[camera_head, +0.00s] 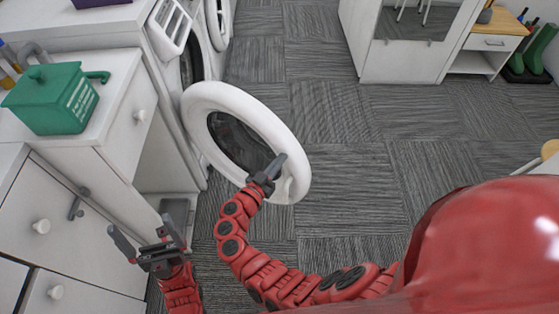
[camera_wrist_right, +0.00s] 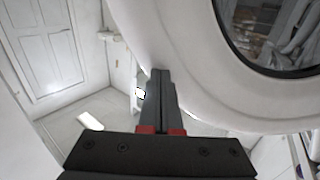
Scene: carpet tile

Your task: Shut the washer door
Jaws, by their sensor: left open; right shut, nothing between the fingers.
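The washer door (camera_head: 240,140), a thick white ring with dark glass, stands swung open from the white washer (camera_head: 205,65) at the upper left. Part of its opening shows dark behind the door. My right gripper (camera_head: 279,159) is shut and empty, its fingertips over the door's lower right rim. In the right wrist view, the shut fingertips (camera_wrist_right: 160,73) lie close against the white door ring (camera_wrist_right: 190,50); I cannot tell whether they touch. My left gripper (camera_head: 140,226) is open and empty, lower left of the door, in front of the drawers.
Another white cabinet (camera_head: 405,60) stands at the back right, beside green boots (camera_head: 528,55). The grey carpet (camera_head: 350,150) right of the door is clear.

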